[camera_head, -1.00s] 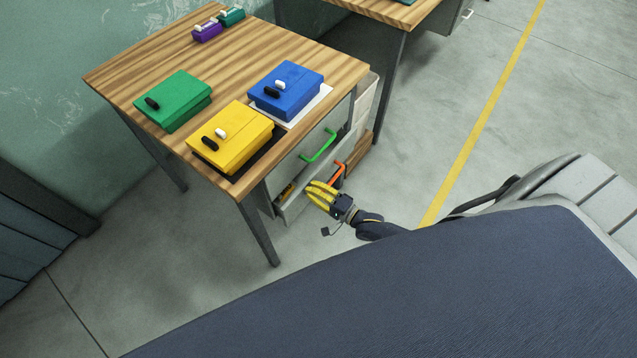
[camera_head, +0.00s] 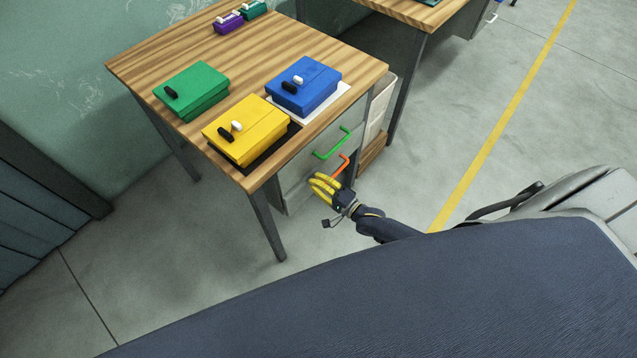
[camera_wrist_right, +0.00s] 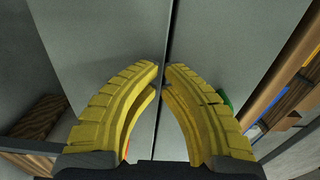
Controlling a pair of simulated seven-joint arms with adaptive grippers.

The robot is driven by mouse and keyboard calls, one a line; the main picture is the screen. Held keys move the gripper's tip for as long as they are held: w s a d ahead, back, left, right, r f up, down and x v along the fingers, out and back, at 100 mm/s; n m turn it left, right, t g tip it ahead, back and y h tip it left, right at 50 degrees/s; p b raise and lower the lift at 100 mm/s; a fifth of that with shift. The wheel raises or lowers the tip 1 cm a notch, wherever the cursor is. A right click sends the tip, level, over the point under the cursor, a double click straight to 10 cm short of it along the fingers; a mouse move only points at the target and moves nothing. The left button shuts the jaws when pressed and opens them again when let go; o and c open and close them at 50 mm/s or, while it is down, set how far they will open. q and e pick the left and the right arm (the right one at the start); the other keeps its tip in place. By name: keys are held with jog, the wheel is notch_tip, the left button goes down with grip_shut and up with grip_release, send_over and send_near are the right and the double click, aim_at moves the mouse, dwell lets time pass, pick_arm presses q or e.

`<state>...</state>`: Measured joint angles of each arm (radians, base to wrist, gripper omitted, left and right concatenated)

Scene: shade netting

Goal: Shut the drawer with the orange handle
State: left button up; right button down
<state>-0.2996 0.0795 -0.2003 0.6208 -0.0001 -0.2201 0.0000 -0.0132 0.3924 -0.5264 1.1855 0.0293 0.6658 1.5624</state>
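The lower drawer's orange handle (camera_head: 343,163) shows just beyond my right gripper in the head view, partly covered by it. The drawer front (camera_head: 297,197) looks about flush with the drawer above, and no opening shows. My right gripper (camera_head: 317,184) has yellow curved fingers at the drawer front. In the right wrist view its fingertips (camera_wrist_right: 161,68) nearly meet, with nothing held between them, facing the grey fronts and the dark seam between them. Whether they touch the front I cannot tell. A bit of orange shows behind the left finger. My left gripper is not in view.
The upper drawer has a green handle (camera_head: 332,146). Yellow (camera_head: 246,133), blue (camera_head: 305,85) and green (camera_head: 192,90) boxes stand on the wooden table (camera_head: 180,52). A table leg (camera_head: 267,228) is left of the drawers. Grey floor lies open to the right.

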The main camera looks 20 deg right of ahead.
jog(key=v, duration=1.4)
jog(key=s+d+f+n+g+h, duration=0.25)
jog(key=s+f+n, duration=0.25)
jog(key=f, duration=0.4)
jog(key=s+d+f+n+g+h, duration=0.25)
jog(key=s+f+n, duration=0.25)
jog(key=f, duration=0.4)
jog(key=s+d+f+n+g+h, duration=0.2)
jog(key=s+d+f+n+g, duration=0.25)
jog(key=f, duration=0.45)
jog(key=s+a+f+n+g+h, duration=0.1)
jog(key=s+f+g, duration=0.1)
jog(key=s+f, duration=0.35)
jog(key=s+a+f+n+g, duration=0.1)
jog(key=s+f+n, duration=0.1)
jog(key=s, duration=0.6)
jog(key=s+a+f+m+g, duration=0.1)
jog(key=s+a+f+g, duration=0.1)
jog(key=s+a, duration=0.6)
jog(key=shift+s+a+f, duration=0.2)
jog(key=shift+a+f, duration=0.05)
jog(key=shift+a, duration=0.15)
